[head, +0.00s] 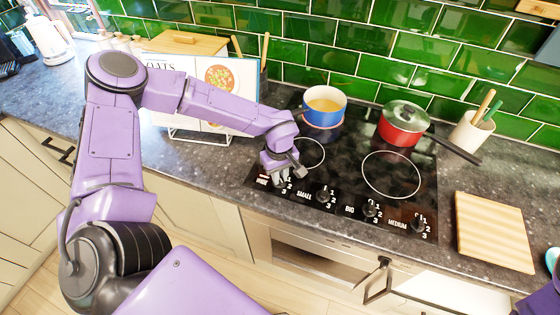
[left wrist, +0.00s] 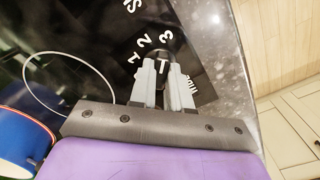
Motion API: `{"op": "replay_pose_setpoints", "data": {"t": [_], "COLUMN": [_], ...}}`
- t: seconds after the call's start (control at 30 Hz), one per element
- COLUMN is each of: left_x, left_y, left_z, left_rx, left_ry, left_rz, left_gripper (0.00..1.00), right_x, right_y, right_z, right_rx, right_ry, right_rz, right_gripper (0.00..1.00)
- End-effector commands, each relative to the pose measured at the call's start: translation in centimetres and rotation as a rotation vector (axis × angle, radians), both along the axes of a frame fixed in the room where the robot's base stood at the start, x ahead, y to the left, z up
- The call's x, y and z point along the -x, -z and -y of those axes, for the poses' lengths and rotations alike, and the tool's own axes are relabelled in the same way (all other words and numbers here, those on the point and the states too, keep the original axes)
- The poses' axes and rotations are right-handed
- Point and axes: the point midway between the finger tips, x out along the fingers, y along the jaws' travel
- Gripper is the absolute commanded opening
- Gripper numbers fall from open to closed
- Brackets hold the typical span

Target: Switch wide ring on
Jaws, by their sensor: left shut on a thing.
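The black glass hob (head: 345,165) carries a row of black knobs along its front edge. The leftmost knob's label is partly covered in the head view and looks like WIDE. My left gripper (head: 283,178) is over that knob. In the left wrist view, the gripper (left wrist: 165,80) has its two grey fingers on either side of the dark knob (left wrist: 163,68), shut on it. The numbers 1, 2 and 3 curve around the knob, and a white mark shows between the fingers. My right gripper is not in view.
Knobs labelled SMALL (head: 325,192), BIG (head: 371,208) and MEDIUM (head: 420,224) lie to the right. A blue pot (head: 323,112) and a red lidded pan (head: 403,127) stand at the back. A wooden board (head: 494,232) lies right of the hob. A cookbook (head: 215,90) stands behind my left arm.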

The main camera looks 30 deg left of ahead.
Motion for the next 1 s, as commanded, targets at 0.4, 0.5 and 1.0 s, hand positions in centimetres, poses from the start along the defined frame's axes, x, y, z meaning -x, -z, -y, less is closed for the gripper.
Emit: {"op": "replay_pose_setpoints", "data": {"t": [0.4,0.5,1.0], "left_x": [-0.26,-0.27,-0.15], "left_y": [-0.24,-0.25,-0.47], "left_z": [-0.01,0.00,-0.02], "left_rx": [0.000,0.000,0.000], "left_ry": [0.036,0.036,0.033], "left_rz": [0.007,0.008,0.004], "left_gripper": [0.00,0.00,0.43], "right_x": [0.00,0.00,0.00], "right_y": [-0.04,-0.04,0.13], "right_z": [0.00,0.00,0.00], "right_rx": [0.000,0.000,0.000], "right_ry": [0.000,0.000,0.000], "right_rz": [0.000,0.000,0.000], "right_gripper": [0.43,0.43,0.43]}}
